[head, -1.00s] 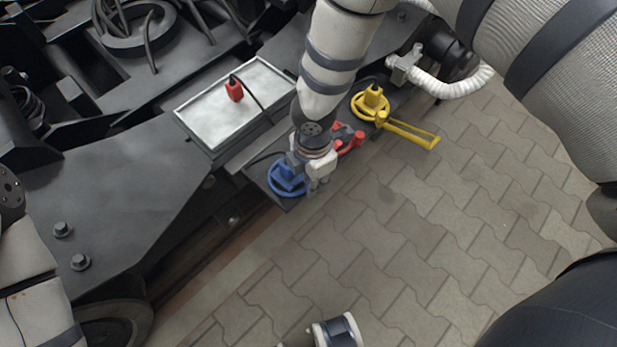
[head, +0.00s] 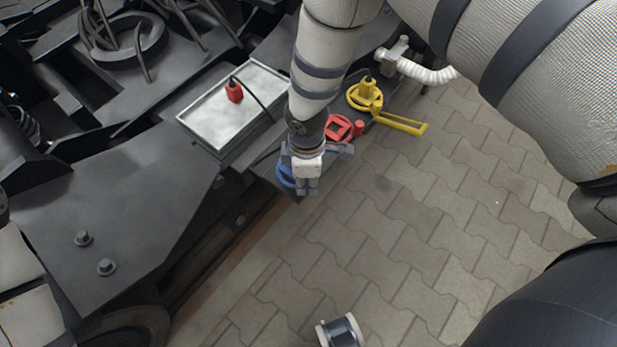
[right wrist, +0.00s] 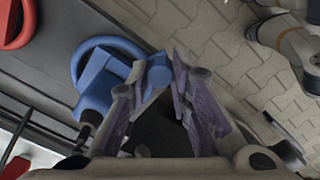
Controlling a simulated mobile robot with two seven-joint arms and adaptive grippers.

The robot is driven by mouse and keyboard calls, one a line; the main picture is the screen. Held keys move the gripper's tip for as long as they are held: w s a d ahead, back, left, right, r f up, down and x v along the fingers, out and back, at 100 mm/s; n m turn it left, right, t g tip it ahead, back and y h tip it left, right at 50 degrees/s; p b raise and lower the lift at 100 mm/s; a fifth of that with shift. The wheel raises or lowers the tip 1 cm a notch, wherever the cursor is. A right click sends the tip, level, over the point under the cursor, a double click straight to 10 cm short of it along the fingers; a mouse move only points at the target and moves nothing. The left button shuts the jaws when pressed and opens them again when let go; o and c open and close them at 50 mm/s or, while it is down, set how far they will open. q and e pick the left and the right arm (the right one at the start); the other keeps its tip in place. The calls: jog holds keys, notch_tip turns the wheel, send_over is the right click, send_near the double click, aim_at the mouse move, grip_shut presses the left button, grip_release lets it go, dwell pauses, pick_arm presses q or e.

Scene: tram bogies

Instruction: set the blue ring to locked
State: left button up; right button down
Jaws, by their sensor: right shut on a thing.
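The blue ring (head: 285,174) sits at the near end of a dark bracket and is partly hidden behind my right gripper (head: 307,188) in the head view. In the right wrist view the ring (right wrist: 78,62) curves around a blue plug body (right wrist: 98,82). A blue handle part (right wrist: 155,80) reaches from the ring's side to between the fingertips of my right gripper (right wrist: 158,72), which is shut on it. Any lock marking is not visible.
A red ring (head: 343,128) and a yellow ring (head: 365,97) with a long yellow handle (head: 402,123) sit farther along the bracket. A metal tray (head: 215,112) with a red connector (head: 234,91) lies left of my arm. Open paving (head: 420,220) lies to the right.

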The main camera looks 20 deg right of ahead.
dwell(0.5)
jog(key=c, duration=1.7)
grip_release()
jog(key=shift+a, duration=0.1)
notch_tip(320, 180, up, 12)
